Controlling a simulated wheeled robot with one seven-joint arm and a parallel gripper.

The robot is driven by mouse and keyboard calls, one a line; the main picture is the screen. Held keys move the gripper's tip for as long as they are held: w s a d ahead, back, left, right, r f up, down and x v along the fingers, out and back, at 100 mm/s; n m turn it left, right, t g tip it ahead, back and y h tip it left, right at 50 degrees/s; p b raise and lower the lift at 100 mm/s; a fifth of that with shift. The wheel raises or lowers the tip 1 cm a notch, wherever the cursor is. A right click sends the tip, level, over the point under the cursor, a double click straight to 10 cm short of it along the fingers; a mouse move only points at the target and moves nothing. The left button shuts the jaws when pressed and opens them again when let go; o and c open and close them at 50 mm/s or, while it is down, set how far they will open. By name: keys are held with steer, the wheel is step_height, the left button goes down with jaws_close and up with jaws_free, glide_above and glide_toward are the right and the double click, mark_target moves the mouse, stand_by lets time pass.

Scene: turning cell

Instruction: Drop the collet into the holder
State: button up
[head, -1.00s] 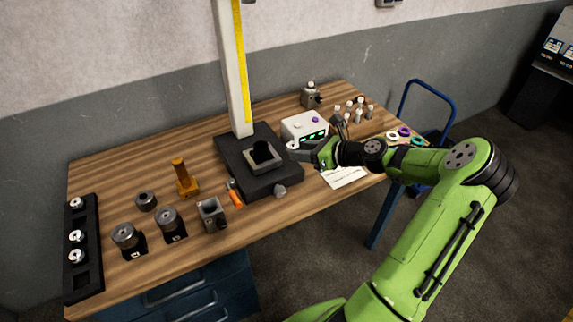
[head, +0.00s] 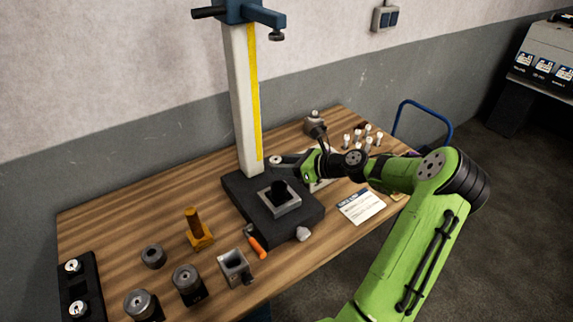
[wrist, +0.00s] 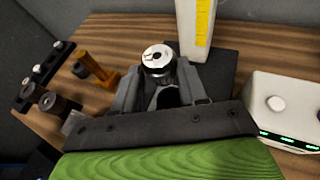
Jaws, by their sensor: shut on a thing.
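My gripper (wrist: 160,74) is shut on the collet (wrist: 158,58), a short silver cylinder with a pale top and a small centre hole. The collet stands roughly upright between the fingers. In the head view my gripper (head: 277,161) is beside the post, apparently above the back part of the black base (head: 308,216). A square grey block (head: 290,207) sits on this base with a black round piece (head: 279,190) in its middle; it looks like the holder, but I cannot tell for certain. In the wrist view a dark round shape (wrist: 168,97) shows below the collet.
A tall post (head: 243,105) rises from the base. An orange stand (head: 198,230), an orange-handled tool (head: 257,246), a hollow grey block (head: 235,268) and round metal parts (head: 187,283) are to the left. A white box (wrist: 284,108) is to the right.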

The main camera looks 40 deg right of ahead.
steer(key=shift+w, duration=0.15)
steer(key=f+b, duration=0.1)
steer(key=b, duration=0.1)
steer(key=s+f+b, duration=0.1)
steer(key=f+b, duration=0.1)
steer(key=shift+d+f, duration=0.2)
steer(key=f+b, duration=0.1)
steer(key=b, duration=0.1)
steer(key=shift+f+b, duration=0.35)
steer(key=shift+f, duration=0.8)
steer(key=shift+r+p, duration=0.1)
steer(key=shift+p, duration=0.6)
steer(key=shift+f, duration=0.5)
steer(key=o, duration=1.2)
